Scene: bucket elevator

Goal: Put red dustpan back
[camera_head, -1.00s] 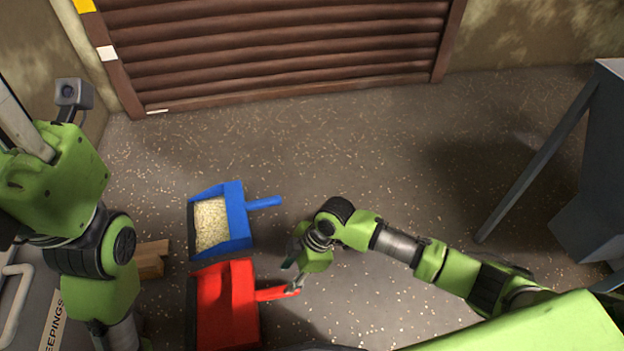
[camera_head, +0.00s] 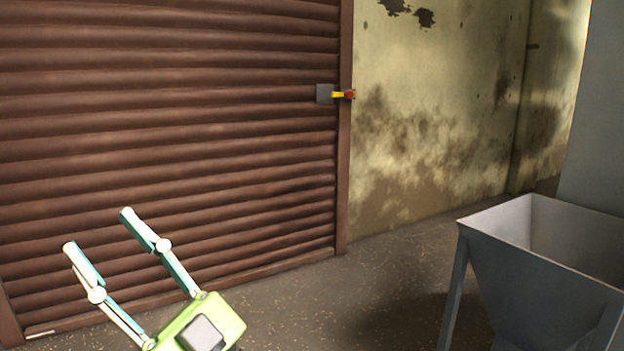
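My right gripper (camera_head: 98,229) is raised at the lower left of the head view. Its two pale fingers are spread wide apart and point up and to the left in front of the shutter door. Nothing is between them. The red dustpan is not in view at this moment. My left gripper is not in view either.
A brown roller shutter (camera_head: 180,130) fills the left and middle background. A small box with a yellow and red handle (camera_head: 343,94) is at its right edge. A grey metal hopper (camera_head: 540,275) on legs stands at the right. Speckled floor lies open between them.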

